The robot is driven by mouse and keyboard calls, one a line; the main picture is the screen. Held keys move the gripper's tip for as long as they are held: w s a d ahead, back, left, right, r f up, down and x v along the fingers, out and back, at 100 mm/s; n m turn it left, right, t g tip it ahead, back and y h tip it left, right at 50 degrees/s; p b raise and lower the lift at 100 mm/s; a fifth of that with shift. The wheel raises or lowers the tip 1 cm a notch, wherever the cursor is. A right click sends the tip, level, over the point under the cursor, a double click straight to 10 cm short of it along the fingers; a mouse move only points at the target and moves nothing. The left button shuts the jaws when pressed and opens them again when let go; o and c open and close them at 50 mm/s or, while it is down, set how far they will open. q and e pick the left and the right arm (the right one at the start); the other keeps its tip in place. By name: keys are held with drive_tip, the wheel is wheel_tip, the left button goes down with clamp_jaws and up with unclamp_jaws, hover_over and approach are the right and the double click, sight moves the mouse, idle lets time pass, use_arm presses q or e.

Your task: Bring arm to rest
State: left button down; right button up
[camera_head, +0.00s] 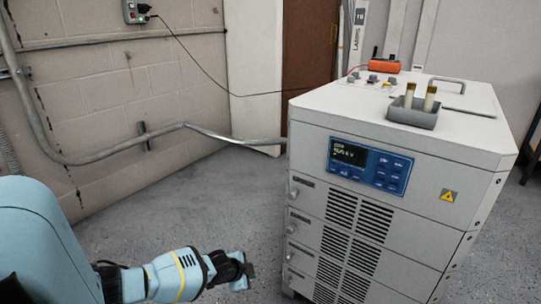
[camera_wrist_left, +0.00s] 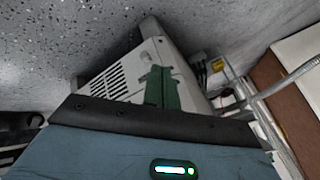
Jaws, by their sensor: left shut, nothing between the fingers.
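My left arm comes in from the left in the head view and stretches low over the floor. My left gripper (camera_head: 243,271) is at its end, just left of the white transformer cabinet (camera_head: 310,135), near its lower front. It is shut and empty. Whether it touches the cabinet cannot be told. In the left wrist view, the gripper (camera_wrist_left: 160,72) shows with its fingers together in front of the cabinet (camera_wrist_left: 118,83). My right gripper is in neither view.
A grey tray (camera_head: 411,117) with two upright pieces and an orange device (camera_head: 380,66) sit on the cabinet top. A black cable (camera_head: 215,75) runs from a wall box (camera_head: 136,11) towards the cabinet. A conduit (camera_head: 110,153) follows the left wall. Grey floor (camera_head: 200,205) is clear between wall and cabinet.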

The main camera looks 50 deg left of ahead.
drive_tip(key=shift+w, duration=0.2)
